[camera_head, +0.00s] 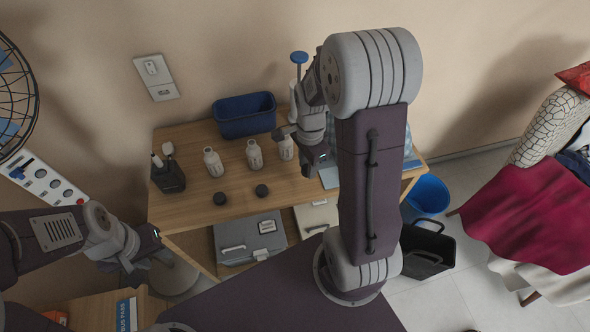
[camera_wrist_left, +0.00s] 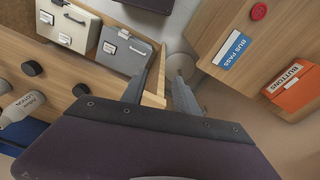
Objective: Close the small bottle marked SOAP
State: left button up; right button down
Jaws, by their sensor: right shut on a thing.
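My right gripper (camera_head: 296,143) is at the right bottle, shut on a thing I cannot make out. My left gripper (camera_wrist_left: 160,92) is open and empty, in front of the table's left side.
A blue bin (camera_head: 244,116) stands at the table's back, and a black holder (camera_head: 168,178) at its left. A grey box (camera_head: 250,238) sits below. A blue bucket (camera_head: 428,194) and black basket (camera_head: 427,250) are on the floor. The tabletop's front left is clear.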

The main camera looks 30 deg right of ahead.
jog(key=s+d+r, duration=0.4)
jog(key=d, duration=0.2)
jog(key=shift+s+d+r, duration=0.15)
jog(key=shift+s+r, duration=0.15)
jog(key=shift+s, duration=0.05)
